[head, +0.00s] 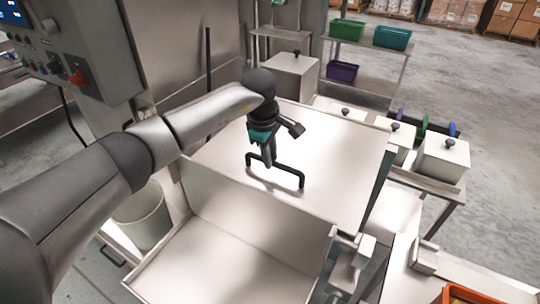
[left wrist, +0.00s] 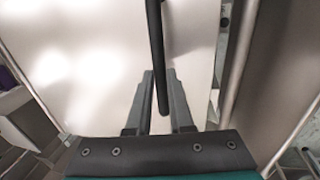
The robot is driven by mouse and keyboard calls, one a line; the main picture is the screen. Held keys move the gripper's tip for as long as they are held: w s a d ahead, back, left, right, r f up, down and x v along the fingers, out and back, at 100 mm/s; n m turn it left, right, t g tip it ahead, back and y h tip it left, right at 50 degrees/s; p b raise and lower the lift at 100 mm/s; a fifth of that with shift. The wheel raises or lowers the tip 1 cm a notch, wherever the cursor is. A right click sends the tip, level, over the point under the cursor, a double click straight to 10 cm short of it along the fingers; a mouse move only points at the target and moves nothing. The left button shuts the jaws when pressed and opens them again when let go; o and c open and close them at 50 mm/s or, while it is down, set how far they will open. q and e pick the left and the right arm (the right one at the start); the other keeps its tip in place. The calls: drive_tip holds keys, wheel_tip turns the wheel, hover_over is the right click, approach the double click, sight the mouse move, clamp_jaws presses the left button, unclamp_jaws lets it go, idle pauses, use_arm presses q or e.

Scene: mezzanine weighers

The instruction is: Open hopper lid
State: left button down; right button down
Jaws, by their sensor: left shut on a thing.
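The hopper lid (head: 340,155) is a broad pale metal panel in the middle of the head view, with a black bar handle (head: 290,171) on it. My left gripper (head: 268,160) reaches down over the lid from the left and is shut on the handle near its left end. In the left wrist view the black handle bar (left wrist: 155,50) runs down between the two fingers of my left gripper (left wrist: 154,95). The lid's bright surface (left wrist: 90,50) lies behind it. I cannot tell whether the lid is raised. My right gripper is not in view.
An open metal tray (head: 215,265) lies in front of the lid. A grey bucket (head: 143,217) stands at left, below my arm. A control panel (head: 75,45) hangs at upper left. Lidded metal boxes (head: 444,158) stand to the right, and an orange bin (head: 470,296) is at lower right.

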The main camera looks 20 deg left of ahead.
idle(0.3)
use_arm(q)
drive_tip(key=w+r+p, duration=0.2)
drive_tip(key=w+r, duration=0.1)
drive_tip(key=r, duration=0.5)
drive_tip(key=w+d+r+p, duration=0.1)
drive_tip(key=w+r+p, duration=0.2)
drive_tip(key=r, duration=0.5)
drive_tip(key=shift+w+d+r, duration=0.25)
drive_tip(key=shift+w+r, duration=0.1)
drive_tip(key=shift+w, duration=0.1)
